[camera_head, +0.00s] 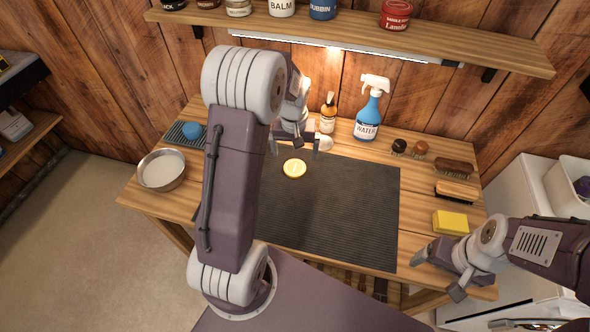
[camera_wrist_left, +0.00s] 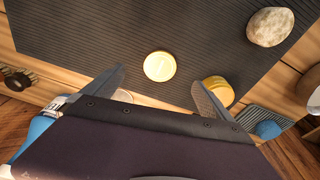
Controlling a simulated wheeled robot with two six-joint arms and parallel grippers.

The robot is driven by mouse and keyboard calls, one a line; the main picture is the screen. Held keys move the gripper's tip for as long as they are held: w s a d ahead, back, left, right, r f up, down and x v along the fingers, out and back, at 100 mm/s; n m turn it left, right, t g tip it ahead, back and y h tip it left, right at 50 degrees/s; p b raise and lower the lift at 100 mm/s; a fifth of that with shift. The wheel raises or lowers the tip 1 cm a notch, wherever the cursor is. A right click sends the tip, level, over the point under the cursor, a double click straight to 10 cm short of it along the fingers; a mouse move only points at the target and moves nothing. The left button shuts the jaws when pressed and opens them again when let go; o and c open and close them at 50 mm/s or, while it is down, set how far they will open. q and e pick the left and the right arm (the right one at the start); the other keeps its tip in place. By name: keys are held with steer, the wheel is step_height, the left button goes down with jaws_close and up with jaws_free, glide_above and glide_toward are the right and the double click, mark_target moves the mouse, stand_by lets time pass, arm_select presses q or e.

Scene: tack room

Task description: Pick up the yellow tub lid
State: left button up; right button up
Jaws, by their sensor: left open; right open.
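The yellow tub lid (camera_head: 294,168) is a small round disc lying flat on the dark ribbed mat (camera_head: 350,205). In the left wrist view the lid (camera_wrist_left: 160,66) shows between and just beyond my fingertips. My left gripper (camera_head: 295,150) is open and empty, just behind the lid in the head view, its fingers apart from it. A yellow round tub (camera_wrist_left: 217,88) stands close by one left finger, partly covered by it; my left arm hides it in the head view. My right gripper (camera_head: 436,276) is open and empty at the table's front right.
A blue spray bottle (camera_head: 368,108) and an amber bottle (camera_head: 328,113) stand at the back. A yellow sponge (camera_head: 450,222) and brushes (camera_head: 454,180) lie right. A bowl (camera_head: 162,170) stands left. A pale stone-like object (camera_wrist_left: 270,27) lies on the mat. A shelf (camera_head: 350,30) hangs above.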

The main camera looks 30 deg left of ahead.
mark_target(295, 167)
arm_select(q)
steer(key=f, duration=0.1)
steer(key=w+a+f, duration=0.1)
steer(key=f, duration=0.2)
steer(key=shift+w+a+f, duration=0.1)
steer(key=shift+w+a, duration=0.15)
steer(key=shift+w+f+p, duration=0.15)
steer(key=shift+w+f, duration=0.05)
steer(key=shift+f, duration=0.85)
steer(key=shift+w+f+p, duration=0.15)
steer(key=shift+f, duration=0.85)
steer(key=shift+w+f+p, duration=0.15)
steer(key=shift+w+f, duration=0.05)
steer(key=shift+f, duration=0.85)
steer(key=c, duration=1.4)
